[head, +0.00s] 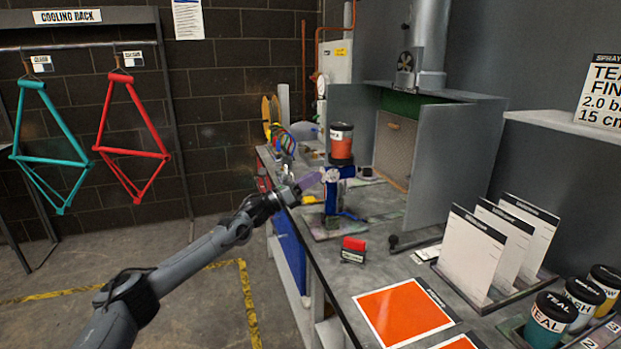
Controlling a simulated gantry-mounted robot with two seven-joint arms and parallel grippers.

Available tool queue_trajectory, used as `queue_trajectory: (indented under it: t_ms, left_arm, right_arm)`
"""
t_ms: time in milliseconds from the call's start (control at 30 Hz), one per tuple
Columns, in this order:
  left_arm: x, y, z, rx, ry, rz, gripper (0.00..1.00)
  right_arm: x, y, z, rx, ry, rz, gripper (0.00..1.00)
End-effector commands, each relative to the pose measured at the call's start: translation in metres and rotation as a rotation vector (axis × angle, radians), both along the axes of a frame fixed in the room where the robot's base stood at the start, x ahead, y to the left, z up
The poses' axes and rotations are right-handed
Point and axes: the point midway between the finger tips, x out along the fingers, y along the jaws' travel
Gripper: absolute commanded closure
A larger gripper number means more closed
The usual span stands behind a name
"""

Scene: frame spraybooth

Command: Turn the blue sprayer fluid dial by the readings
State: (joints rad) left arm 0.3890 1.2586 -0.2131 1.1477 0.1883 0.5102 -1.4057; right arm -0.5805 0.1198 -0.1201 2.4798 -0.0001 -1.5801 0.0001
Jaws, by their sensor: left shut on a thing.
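The blue sprayer (333,192) stands upright in a stand on the workbench, with a dark-lidded cup of orange-red paint (341,146) on top. My left arm reaches in from the lower left. My left gripper (318,178), with purplish fingers, is at the left end of the sprayer's body and shut on its fluid dial. The dial is too small and covered by the fingers to make out. My right gripper is not in view.
A grey spray booth (436,165) stands behind. Teal (62,125) and red (133,154) frames hang at left.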

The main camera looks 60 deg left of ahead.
Motion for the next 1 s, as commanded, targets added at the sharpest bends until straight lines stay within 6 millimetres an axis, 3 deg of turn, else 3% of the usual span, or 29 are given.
queue_trajectory:
  t_ms: [267, 700, 1000]
  left_arm:
    - [0.0, -0.002, 0.007, -0.195, 0.052, 0.0, 1.0]
    - [-0.001, -0.004, 0.013, -0.598, 0.151, 0.001, 1.0]
    - [-0.001, -0.005, 0.012, -0.81, 0.204, 0.0, 1.0]
  right_arm:
    - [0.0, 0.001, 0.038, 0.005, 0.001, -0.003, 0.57]
    - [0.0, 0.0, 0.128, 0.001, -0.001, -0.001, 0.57]
    - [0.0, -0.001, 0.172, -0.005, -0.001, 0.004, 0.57]
